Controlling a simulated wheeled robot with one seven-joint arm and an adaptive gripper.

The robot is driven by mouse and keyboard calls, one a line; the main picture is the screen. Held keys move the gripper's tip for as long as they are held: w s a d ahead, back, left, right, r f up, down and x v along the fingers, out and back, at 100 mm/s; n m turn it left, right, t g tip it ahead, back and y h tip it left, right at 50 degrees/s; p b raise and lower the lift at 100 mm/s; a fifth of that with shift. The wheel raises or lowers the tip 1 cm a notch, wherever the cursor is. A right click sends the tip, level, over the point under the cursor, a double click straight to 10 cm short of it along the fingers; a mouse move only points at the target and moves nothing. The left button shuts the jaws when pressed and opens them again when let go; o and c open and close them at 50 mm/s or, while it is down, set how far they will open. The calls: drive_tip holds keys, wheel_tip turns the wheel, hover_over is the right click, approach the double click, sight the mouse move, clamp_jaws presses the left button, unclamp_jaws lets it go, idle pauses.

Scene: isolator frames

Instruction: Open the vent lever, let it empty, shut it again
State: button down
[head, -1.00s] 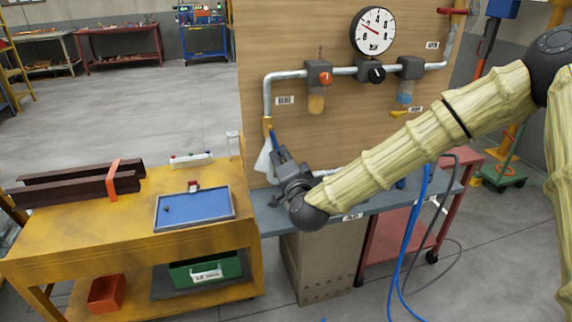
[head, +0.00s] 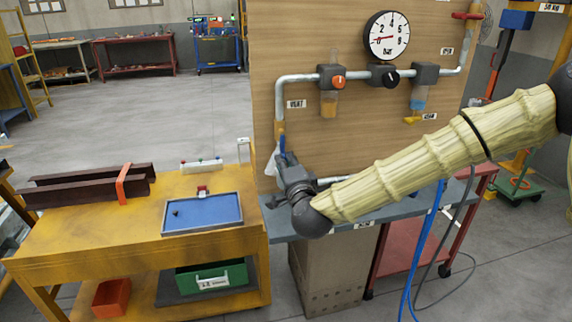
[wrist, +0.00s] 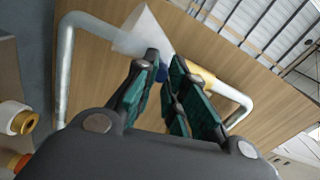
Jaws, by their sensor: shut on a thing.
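The vent lever (head: 282,144) is blue and sits on the pipe at the left of the wooden panel, just below a yellow valve body (head: 279,128). Its visible part runs down roughly along the pipe; the rest is hidden by my gripper (head: 284,162). In the wrist view my green-padded fingers (wrist: 168,72) are shut on the blue lever (wrist: 162,72), with the valve body (wrist: 197,74) just beyond. A pale translucent cone (wrist: 142,32) is beside the fingers. The round pressure gauge (head: 387,36) at the panel top has its red needle low on the left, between 0 and 2.
A VENT label (head: 296,104) is beside the pipe. A filter bowl with an orange knob (head: 338,82), a black knob (head: 391,77) and a blue-filled bowl (head: 418,99) are to the right. A yellow bench (head: 110,228) with a blue tray (head: 203,229) stands at left.

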drive_tip(key=c, duration=1.4)
unclamp_jaws()
drive_tip(key=shift+f, duration=0.2)
drive_tip(key=shift+s+a+r, duration=0.1)
drive_tip(key=shift+s+r, duration=0.05)
drive_tip(key=shift+r, duration=0.05)
drive_tip(key=v, duration=1.2)
